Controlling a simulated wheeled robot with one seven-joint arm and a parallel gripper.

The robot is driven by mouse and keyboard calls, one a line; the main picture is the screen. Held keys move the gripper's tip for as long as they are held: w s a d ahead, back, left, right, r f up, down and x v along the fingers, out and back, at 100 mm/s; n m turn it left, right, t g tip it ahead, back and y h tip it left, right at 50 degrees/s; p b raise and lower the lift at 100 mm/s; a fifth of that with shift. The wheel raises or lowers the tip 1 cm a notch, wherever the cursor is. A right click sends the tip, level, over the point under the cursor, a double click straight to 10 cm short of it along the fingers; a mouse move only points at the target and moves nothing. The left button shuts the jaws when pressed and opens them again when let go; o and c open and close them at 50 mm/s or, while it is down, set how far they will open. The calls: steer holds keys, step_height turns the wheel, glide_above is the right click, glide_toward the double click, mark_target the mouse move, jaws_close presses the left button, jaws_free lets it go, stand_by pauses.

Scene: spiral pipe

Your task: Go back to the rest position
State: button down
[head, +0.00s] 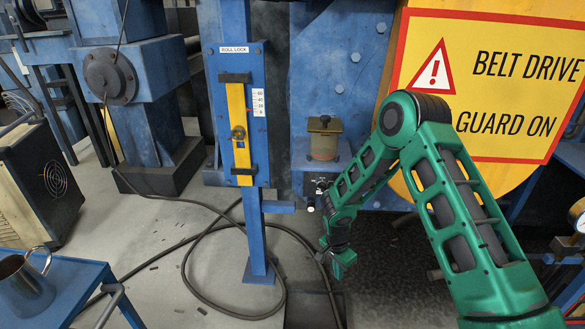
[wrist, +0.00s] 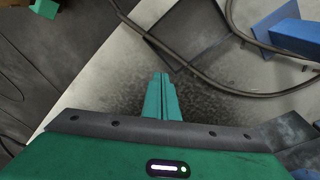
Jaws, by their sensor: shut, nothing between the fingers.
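My gripper (head: 341,262) hangs at the end of my green arm, low in the middle of the head view, pointing down over the floor. In the wrist view the two green fingers of my gripper (wrist: 161,95) lie together, with nothing between them. Below the fingers the wrist view shows grey floor with dark stains. The gripper is apart from the blue post and the machine in the head view.
A blue post with a yellow roll lock bar (head: 238,130) stands left of my arm. A black cable (head: 190,275) loops on the floor. A blue cart with a metal jug (head: 24,284) is lower left. A yellow belt drive sign (head: 490,80) is behind my arm.

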steer(key=s+d+r+n, duration=0.1)
steer(key=s+d+r, duration=0.2)
steer(key=d+r, duration=0.5)
steer(key=s+d+r, duration=0.3)
steer(key=d+r, duration=0.3)
steer(key=r, duration=0.5)
steer(key=s+d+r+n, duration=0.1)
steer(key=s+d+r, duration=0.3)
steer(key=d+r, duration=0.4)
steer(key=s+d+r+n, duration=0.1)
steer(key=s+d+r, duration=0.3)
steer(key=s+r, duration=0.7)
steer(key=s+a+r+n+y, duration=0.1)
steer(key=s+r, duration=0.1)
steer(key=s, duration=1.4)
steer(key=shift+a+r+y, duration=0.15)
steer(key=shift+y, duration=0.25)
steer(key=shift+s, duration=0.15)
